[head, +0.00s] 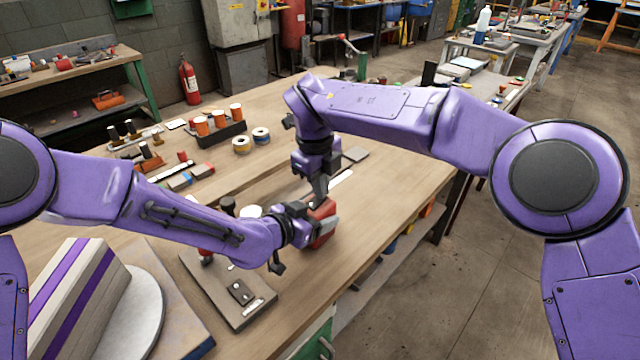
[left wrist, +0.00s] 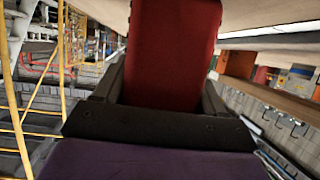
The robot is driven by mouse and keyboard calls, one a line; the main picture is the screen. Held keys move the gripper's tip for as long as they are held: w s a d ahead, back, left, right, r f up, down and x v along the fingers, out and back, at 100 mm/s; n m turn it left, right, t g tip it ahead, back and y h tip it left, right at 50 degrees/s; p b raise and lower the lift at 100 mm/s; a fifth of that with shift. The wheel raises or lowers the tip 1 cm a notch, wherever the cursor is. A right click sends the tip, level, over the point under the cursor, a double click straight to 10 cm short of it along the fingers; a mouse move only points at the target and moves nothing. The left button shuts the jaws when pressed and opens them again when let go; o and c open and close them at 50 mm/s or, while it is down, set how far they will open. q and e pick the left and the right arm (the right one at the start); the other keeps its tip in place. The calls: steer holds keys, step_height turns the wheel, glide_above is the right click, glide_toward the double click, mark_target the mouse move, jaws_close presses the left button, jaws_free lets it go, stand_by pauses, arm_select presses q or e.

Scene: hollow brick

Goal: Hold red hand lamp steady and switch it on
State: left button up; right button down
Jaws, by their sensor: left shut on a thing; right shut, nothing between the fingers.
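The red hand lamp (head: 322,211) is near the right edge of the wooden table, at the left gripper's fingers. My left gripper (head: 308,222) is shut on it. In the left wrist view the red lamp body (left wrist: 172,55) fills the space between the two dark fingers (left wrist: 165,90). My right gripper (head: 320,190) points down just above the lamp, its fingers shut and empty. Whether its tips touch the lamp I cannot tell. The lamp's switch cannot be made out, and part of the lamp is hidden by the grippers.
A grey board (head: 225,295) with small parts lies in front of the left forearm. A striped block (head: 78,290) is at the front left. The table's right front is clear.

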steer(key=shift+f, duration=0.25)
steer(key=shift+s+a+r, duration=0.25)
steer(key=shift+s+a, duration=0.25)
step_height(320, 180, up, 14)
steer(key=w+d, duration=0.1)
stand_by(0.5)
steer(key=shift+w+d, duration=0.1)
arm_select(q)
steer(key=o, duration=1.4)
